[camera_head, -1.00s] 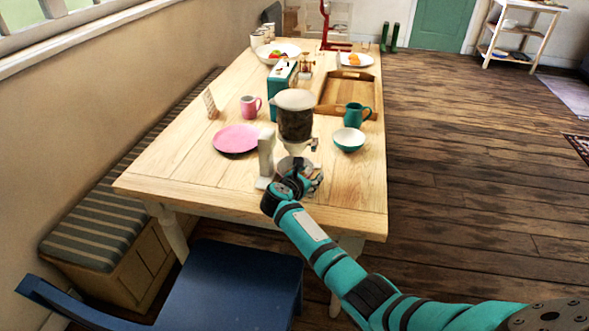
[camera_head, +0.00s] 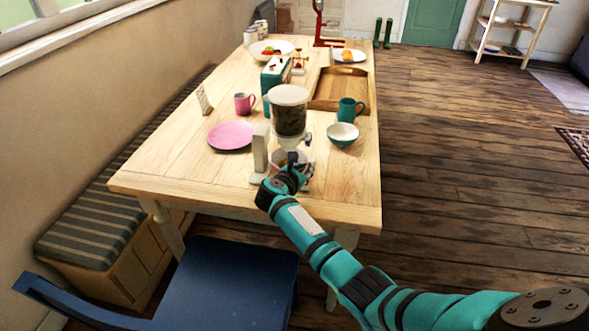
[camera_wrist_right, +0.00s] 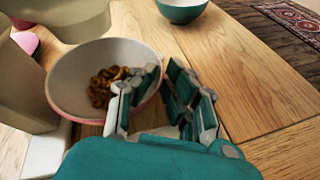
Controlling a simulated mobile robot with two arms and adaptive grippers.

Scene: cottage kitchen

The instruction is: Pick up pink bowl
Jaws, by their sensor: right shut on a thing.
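The pink bowl (camera_wrist_right: 72,82) shows in the right wrist view with a pale inside, a pink outer rim and brown cereal rings in it. It sits below the cereal dispenser (camera_head: 289,112). My right gripper (camera_wrist_right: 160,92) is shut on its right-hand rim, with one finger over the inside and one outside. In the head view my right gripper (camera_head: 295,168) is in front of the dispenser and hides most of the bowl. Whether the bowl's base touches the table cannot be told. My left gripper is not in view.
The dispenser's pale stand (camera_head: 260,150) is close to the left of my gripper. A teal bowl (camera_head: 342,135) and teal mug (camera_head: 350,108) are to the right. A pink plate (camera_head: 231,135) and pink mug (camera_head: 245,103) are to the left. The table's near end (camera_head: 200,188) is clear.

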